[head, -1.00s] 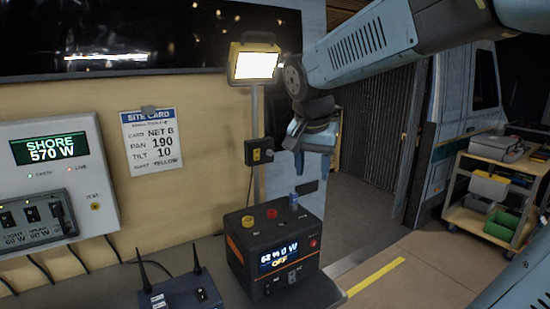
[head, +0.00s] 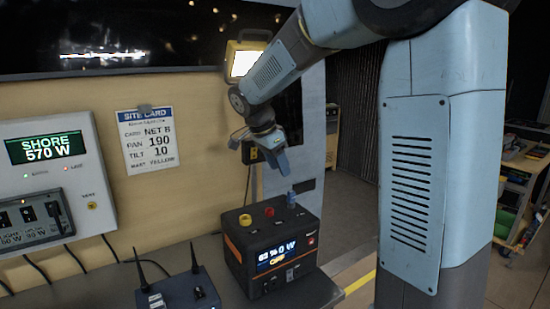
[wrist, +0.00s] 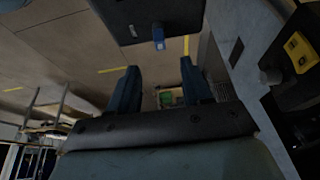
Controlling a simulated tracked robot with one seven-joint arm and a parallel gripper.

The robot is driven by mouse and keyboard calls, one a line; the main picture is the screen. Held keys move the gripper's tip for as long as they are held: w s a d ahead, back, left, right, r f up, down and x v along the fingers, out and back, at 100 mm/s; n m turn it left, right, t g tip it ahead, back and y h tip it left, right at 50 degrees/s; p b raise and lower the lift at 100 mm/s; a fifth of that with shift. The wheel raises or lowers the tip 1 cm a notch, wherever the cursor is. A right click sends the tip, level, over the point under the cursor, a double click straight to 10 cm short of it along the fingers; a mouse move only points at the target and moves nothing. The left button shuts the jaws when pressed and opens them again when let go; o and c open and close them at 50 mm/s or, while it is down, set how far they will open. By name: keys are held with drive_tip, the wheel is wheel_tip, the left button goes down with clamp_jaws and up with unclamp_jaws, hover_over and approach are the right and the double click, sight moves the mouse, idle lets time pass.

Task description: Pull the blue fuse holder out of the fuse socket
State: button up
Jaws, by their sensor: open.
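The blue fuse holder (head: 291,198) stands upright at the right rear of the top of a black and orange power unit (head: 240,250). The fuse socket under it is too small to make out clearly. The holder also shows as a small blue block in the wrist view (wrist: 158,38), ahead of the fingertips and roughly centred between them. My gripper (head: 268,174) is above and left of the holder in the head view, apart from it. Its two blue fingers (wrist: 159,70) are open with nothing between them.
Yellow and red knobs (head: 270,211) stand on the unit's top, left of the holder. A box with two antennas (head: 180,293) sits on the bench to the left. Behind are a lamp (head: 243,62) on a post and a black box with a yellow outlet (head: 250,153).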

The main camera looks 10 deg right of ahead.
sight(290, 192)
drive_tip(key=x, duration=1.1)
drive_tip(key=shift+a, duration=0.1)
drive_tip(key=shift+c, duration=0.2)
clamp_jaws()
idle(0.4)
